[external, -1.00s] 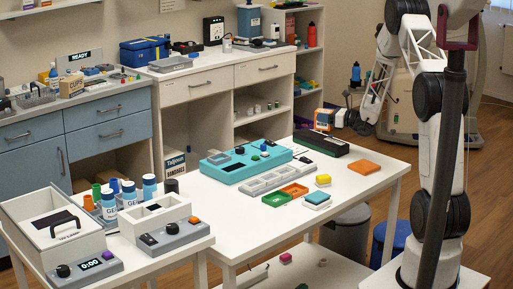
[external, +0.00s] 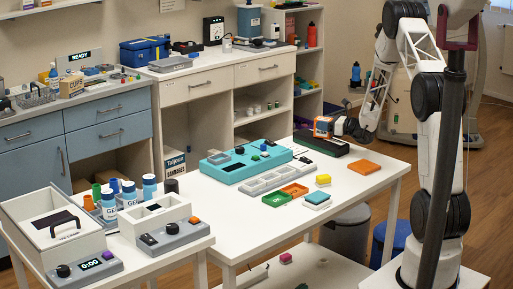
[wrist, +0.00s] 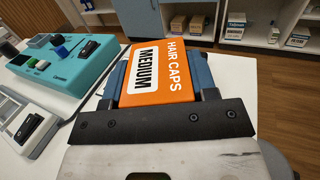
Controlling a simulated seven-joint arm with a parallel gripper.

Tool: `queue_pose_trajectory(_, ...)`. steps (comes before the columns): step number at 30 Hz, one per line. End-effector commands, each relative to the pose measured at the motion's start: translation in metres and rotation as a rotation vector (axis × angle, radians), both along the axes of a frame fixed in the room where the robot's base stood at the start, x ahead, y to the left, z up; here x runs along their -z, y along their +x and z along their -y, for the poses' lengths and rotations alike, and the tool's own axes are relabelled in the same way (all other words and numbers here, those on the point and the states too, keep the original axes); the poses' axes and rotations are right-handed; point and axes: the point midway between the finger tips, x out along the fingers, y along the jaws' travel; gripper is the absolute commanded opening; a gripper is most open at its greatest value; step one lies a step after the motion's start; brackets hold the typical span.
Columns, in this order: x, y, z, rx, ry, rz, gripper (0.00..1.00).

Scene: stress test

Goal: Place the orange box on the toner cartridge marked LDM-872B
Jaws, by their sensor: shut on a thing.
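The orange box (wrist: 165,75) fills the middle of the wrist view, with "HAIR CAPS" and "MEDIUM" on its top. In the external view the box (external: 322,126) is at the far edge of the white table, in front of my gripper (external: 335,126). My gripper (wrist: 160,85) is shut on the box, with blue finger parts along its two sides. A long black cartridge-like thing (external: 325,147) with a green part lies at the table's back, just below the box in the picture. I cannot read any marking on it. I cannot tell whether the box touches it.
A turquoise device (external: 245,160) and a grey tray (external: 275,178) are left of the black thing. A flat orange piece (external: 364,167), green and orange trays, and small yellow and teal boxes lie nearer. Bare white tabletop (external: 345,195) is at the right front.

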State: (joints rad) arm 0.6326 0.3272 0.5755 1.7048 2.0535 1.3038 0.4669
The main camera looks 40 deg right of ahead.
Motion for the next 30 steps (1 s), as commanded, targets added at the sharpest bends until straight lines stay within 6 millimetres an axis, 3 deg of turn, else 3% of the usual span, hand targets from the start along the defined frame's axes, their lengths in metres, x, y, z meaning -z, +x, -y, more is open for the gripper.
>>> queue_pose_trajectory(8, 0.0035, -0.0001, -0.0001, 0.0, 0.001, -0.001, 0.3)
queue_pose_trajectory(9, 0.0033, -0.0001, -0.0001, 0.0, 0.0, 0.0, 0.57)
queue_pose_trajectory(13, 0.0032, -0.0001, -0.0001, 0.0, 0.001, -0.001, 0.77)
queue_pose_trajectory(26, -0.0005, -0.0001, -0.0001, 0.0, 0.0, 0.0, 0.78)
queue_pose_trajectory(30, 0.0006, -0.009, 0.0036, 0.0, 0.0, -0.002, 0.78)
